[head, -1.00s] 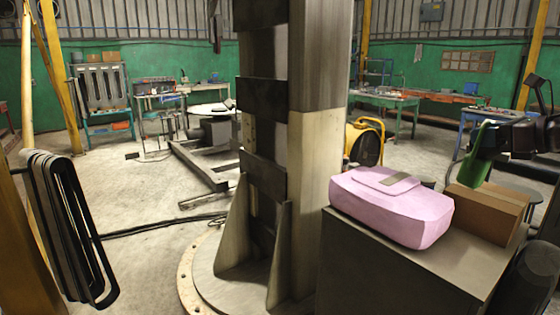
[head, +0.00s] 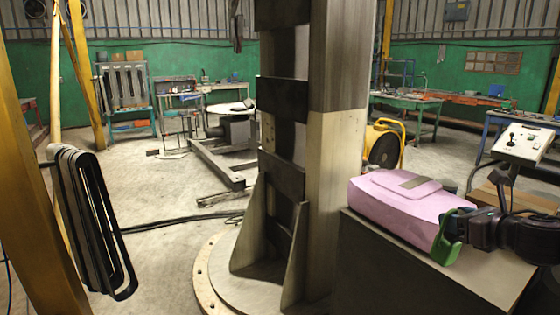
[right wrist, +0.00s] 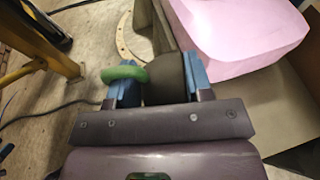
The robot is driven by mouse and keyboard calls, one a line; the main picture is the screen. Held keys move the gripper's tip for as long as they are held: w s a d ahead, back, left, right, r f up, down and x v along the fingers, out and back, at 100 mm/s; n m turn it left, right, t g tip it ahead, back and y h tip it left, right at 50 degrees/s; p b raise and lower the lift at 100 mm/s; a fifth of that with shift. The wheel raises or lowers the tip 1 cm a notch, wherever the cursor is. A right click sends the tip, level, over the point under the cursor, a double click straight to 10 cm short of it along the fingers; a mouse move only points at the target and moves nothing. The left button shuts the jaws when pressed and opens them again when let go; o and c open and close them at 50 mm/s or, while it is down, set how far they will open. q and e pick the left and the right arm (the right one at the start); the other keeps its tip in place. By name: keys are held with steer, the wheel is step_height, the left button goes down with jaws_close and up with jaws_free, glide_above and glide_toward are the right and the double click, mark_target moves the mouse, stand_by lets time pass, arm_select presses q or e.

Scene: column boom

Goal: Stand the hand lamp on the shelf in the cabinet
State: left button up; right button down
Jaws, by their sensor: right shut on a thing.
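My right gripper (head: 462,228) comes in from the right, low beside the right end of the pink bag. It is shut on a dark object with a green part (head: 446,242), which I take to be the hand lamp. In the right wrist view the lamp's dark rounded body (right wrist: 164,76) sits between the blue finger pads, with a green loop (right wrist: 125,73) at the left finger. Most of the lamp is hidden by the gripper. I cannot make out an open cabinet or its shelf. My left gripper is not in view.
The pink bag (head: 402,203) lies on a grey box-like stand (head: 385,270), close to the gripper; a cardboard box (head: 520,197) is behind my arm. A thick steel column (head: 335,170) stands left of the stand. Black looped bars (head: 88,215) are at the left.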

steer(key=s+a+f+m+h, duration=0.1)
steer(key=s+a+f, duration=0.2)
steer(key=a, duration=0.5)
steer(key=s+a+f+m+h, duration=0.1)
steer(key=s+a+f, duration=0.25)
steer(key=a, duration=0.35)
steer(key=s+a+f+m+h, duration=0.1)
steer(key=s+a+f+h, duration=0.2)
steer(key=a, duration=0.5)
arm_select(q)
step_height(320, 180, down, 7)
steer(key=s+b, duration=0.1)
steer(key=b, duration=0.5)
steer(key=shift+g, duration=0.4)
arm_select(e)
step_height(320, 180, down, 10)
steer(key=y, duration=0.1)
steer(key=shift+s+d+g, duration=0.15)
steer(key=shift+s+g, duration=0.15)
steer(key=shift+s, duration=0.1)
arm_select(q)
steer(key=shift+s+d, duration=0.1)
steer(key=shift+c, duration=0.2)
arm_select(e)
steer(key=shift+f, duration=0.1)
